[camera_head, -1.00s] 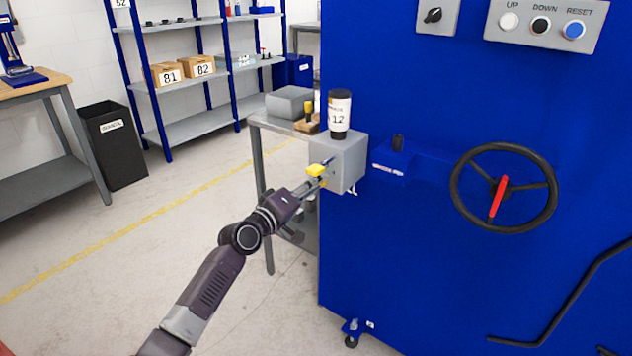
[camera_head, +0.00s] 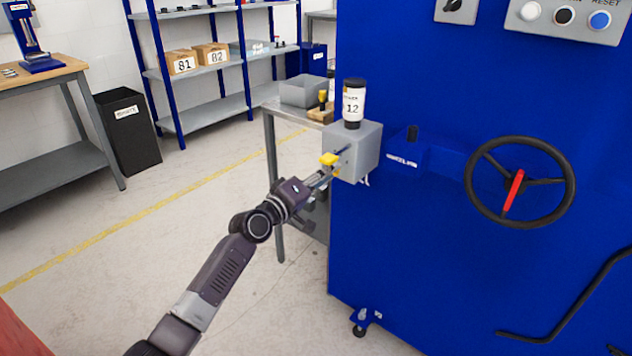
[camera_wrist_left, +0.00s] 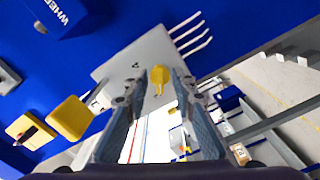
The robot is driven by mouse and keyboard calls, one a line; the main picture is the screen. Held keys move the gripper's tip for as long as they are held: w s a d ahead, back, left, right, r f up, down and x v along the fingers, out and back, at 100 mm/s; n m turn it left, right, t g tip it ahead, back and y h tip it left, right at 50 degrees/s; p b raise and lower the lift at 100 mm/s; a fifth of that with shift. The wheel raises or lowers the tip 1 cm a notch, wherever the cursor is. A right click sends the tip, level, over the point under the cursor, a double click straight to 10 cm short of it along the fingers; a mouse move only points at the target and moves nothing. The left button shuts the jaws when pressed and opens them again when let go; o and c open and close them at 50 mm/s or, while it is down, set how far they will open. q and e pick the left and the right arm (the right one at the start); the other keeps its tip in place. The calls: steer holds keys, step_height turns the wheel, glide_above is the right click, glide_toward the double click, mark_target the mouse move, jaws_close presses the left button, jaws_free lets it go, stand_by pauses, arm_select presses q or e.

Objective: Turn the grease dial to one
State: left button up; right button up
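A grey box (camera_head: 363,152) is fixed to the left side of the blue machine, with a black bottle labelled 12 (camera_head: 354,105) on top. In the left wrist view a small yellow knob (camera_wrist_left: 159,77), likely the grease dial, sits on the grey box face (camera_wrist_left: 135,57). No dial markings are readable. A larger yellow block (camera_wrist_left: 70,117) stands out beside it and shows in the head view (camera_head: 329,159). My left gripper (camera_head: 326,181) is at the box's front face. In the wrist view its fingers (camera_wrist_left: 157,92) are apart, one each side of the small knob, with visible gaps. My right gripper is not in view.
The blue machine (camera_head: 420,260) fills the right side, with a black handwheel (camera_head: 541,182) and a button panel (camera_head: 565,22). A grey table (camera_head: 271,155) stands behind the box. Shelves (camera_head: 200,118) and a black bin (camera_head: 128,130) are further back.

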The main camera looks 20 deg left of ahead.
arm_select(q)
steer(key=v, duration=1.1)
steer(key=shift+s, duration=0.3)
